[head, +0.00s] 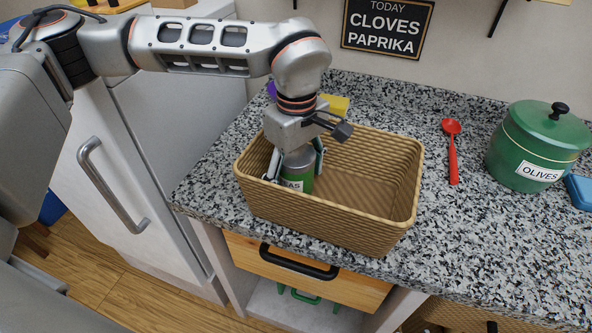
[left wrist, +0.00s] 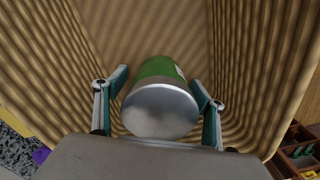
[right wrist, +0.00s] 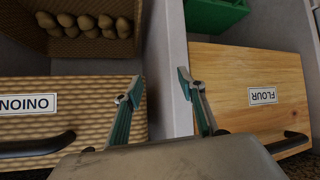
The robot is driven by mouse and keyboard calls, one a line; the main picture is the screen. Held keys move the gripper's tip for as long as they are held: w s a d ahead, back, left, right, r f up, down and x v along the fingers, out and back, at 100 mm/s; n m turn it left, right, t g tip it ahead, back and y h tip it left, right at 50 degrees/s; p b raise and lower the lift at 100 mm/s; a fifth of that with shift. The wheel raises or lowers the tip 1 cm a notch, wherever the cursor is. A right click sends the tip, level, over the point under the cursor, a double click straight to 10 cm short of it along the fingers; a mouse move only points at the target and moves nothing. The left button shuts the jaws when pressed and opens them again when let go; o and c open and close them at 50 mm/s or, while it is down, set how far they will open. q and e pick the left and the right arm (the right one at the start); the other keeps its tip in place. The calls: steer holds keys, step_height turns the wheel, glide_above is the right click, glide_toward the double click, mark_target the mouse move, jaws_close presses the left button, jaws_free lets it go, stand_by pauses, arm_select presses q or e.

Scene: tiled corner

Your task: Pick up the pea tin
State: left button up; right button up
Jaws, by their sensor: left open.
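The pea tin (head: 297,183) is a green can with a grey metal top and a white label, of which the letters "AS" show. It stands inside the tan woven basket (head: 330,225), at its left end. My left gripper (head: 293,172) reaches down into the basket from above, with open fingers on either side of the tin. In the left wrist view, the tin (left wrist: 160,110) lies between the fingers of the left gripper (left wrist: 158,92), with the near end facing the camera. My right gripper (right wrist: 160,90) is open and empty, above drawers; it does not show in the head view.
A red spoon (head: 453,155) and a green canister marked OLIVES (head: 525,150) are on the speckled counter (head: 460,230) right of the basket. A yellow item (head: 335,104) is behind the basket. Drawers marked ONION (right wrist: 90,100) and FLOUR (right wrist: 250,75) lie under my right gripper.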

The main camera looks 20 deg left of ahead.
arm_select(q)
steer(key=c, duration=1.6)
steer(key=shift+r, duration=0.2)
